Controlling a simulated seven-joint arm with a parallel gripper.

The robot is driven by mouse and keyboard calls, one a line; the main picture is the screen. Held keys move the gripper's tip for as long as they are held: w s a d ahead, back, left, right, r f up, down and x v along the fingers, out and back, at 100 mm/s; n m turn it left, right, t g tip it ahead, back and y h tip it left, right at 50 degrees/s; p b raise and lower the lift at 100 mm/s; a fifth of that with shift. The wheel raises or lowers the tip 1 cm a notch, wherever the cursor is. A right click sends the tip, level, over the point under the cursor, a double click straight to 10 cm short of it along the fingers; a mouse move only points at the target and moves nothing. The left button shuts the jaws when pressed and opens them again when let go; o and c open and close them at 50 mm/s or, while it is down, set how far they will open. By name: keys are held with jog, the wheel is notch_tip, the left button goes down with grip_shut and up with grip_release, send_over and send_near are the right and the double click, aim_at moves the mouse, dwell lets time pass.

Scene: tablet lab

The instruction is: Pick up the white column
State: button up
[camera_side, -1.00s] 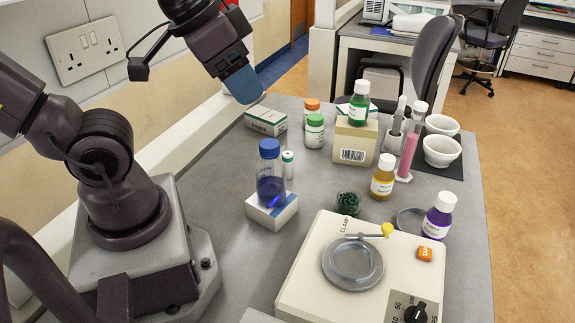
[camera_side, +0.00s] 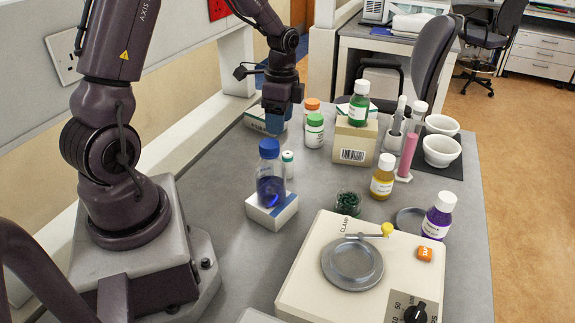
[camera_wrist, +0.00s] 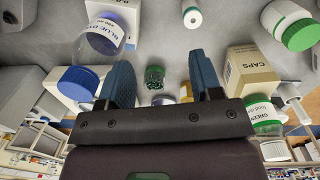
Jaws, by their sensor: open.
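In the wrist view a small white cylinder (camera_wrist: 192,17) shows at the top, beyond the fingertips. My gripper (camera_side: 276,128) points down at the back left of the bench, in front of a white-and-green carton, above and behind the small cylinder. In the wrist view its two blue fingers (camera_wrist: 160,68) are apart, with nothing held between them.
The blue bottle (camera_side: 270,178) on a white box stands close in front of the cylinder. White bottles with orange (camera_side: 311,106) and green (camera_side: 314,131) caps stand to its right, near a cardboard box (camera_side: 355,143). A balance-like device (camera_side: 310,262) fills the front.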

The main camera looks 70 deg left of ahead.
aim_at(288, 154)
jog(key=w+a+m, duration=0.1)
jog(key=m, duration=0.1)
jog(key=w+a+f+m, duration=0.1)
jog(key=m, duration=0.2)
jog(key=w+a+f+m, duration=0.1)
jog(key=m, duration=0.1)
jog(key=shift+w+f+t, duration=0.15)
jog(key=shift+w+t, duration=0.15)
jog(key=shift+w, duration=0.1)
jog(key=shift+w+m, duration=0.1)
jog(key=shift+m, duration=1.1)
jog(key=shift+f, duration=0.35)
notch_tip(288, 154, down, 7)
jog(key=f, duration=0.2)
jog(key=s+f, duration=0.1)
jog(key=f, duration=0.1)
jog(key=shift+d+f, duration=0.1)
jog(key=shift+f, duration=0.5)
jog(key=c, duration=1)
